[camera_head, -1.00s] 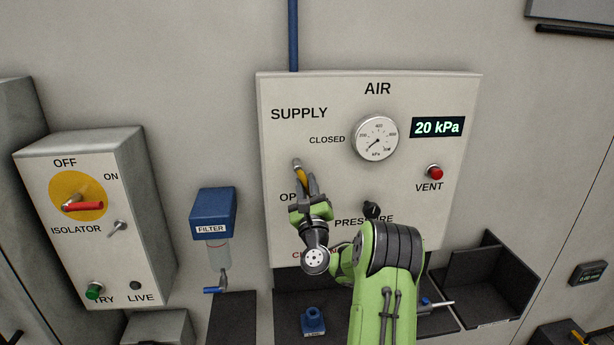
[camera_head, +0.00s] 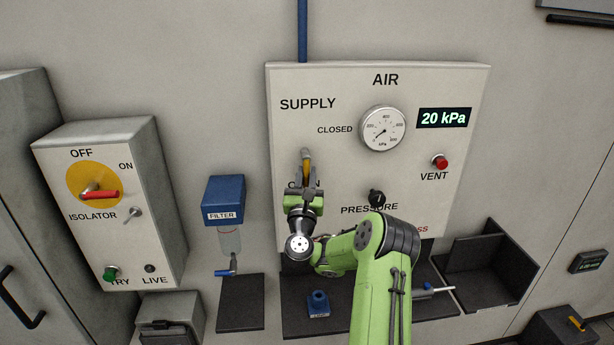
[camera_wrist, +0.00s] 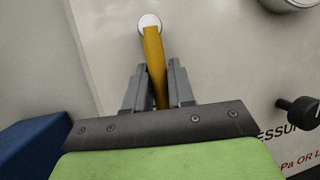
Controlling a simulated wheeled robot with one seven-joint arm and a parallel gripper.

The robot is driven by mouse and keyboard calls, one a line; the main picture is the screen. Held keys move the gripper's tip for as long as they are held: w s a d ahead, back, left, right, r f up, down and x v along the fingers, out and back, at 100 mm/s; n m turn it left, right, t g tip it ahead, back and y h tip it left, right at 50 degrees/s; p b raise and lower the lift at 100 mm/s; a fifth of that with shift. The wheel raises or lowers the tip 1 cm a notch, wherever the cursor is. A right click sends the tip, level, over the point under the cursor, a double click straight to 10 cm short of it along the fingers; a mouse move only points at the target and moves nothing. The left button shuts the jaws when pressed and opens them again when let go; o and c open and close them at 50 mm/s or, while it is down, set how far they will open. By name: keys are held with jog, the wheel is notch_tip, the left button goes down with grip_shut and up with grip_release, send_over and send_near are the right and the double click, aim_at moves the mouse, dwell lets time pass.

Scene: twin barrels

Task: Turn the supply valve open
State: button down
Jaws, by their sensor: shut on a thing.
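The supply valve has a yellow lever (camera_head: 306,160) on the AIR panel (camera_head: 345,85), below the SUPPLY label. In the head view the lever hangs almost straight down from its pivot. The wrist view shows the lever (camera_wrist: 153,55) running from a round silver pivot (camera_wrist: 149,22) down between my fingers. My gripper (camera_head: 306,182) is shut on the lower part of the lever; it also shows in the wrist view (camera_wrist: 155,88). The OPEN label is mostly hidden behind my gripper. The CLOSED label is to the right of the pivot. The display (camera_head: 444,118) reads 20 kPa.
A round gauge (camera_head: 382,128), a red vent button (camera_head: 440,161) and a black pressure knob (camera_head: 377,198) are right of my gripper. A blue filter (camera_head: 224,196) is close on the left. The isolator box (camera_head: 120,240) stands farther left. Dark trays (camera_head: 478,265) lie below the panel.

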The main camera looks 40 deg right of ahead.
jog(key=c, duration=1.1)
grip_release()
jog(key=shift+o, duration=0.2)
jog(key=shift+s+a+f+b, duration=0.1)
jog(key=shift+a+f+b, duration=0.1)
jog(key=shift+b, duration=0.2)
jog(key=b+v, duration=1.4)
jog(key=v, duration=0.1)
jog(key=shift+s+a, duration=0.1)
jog(key=shift+s, duration=0.05)
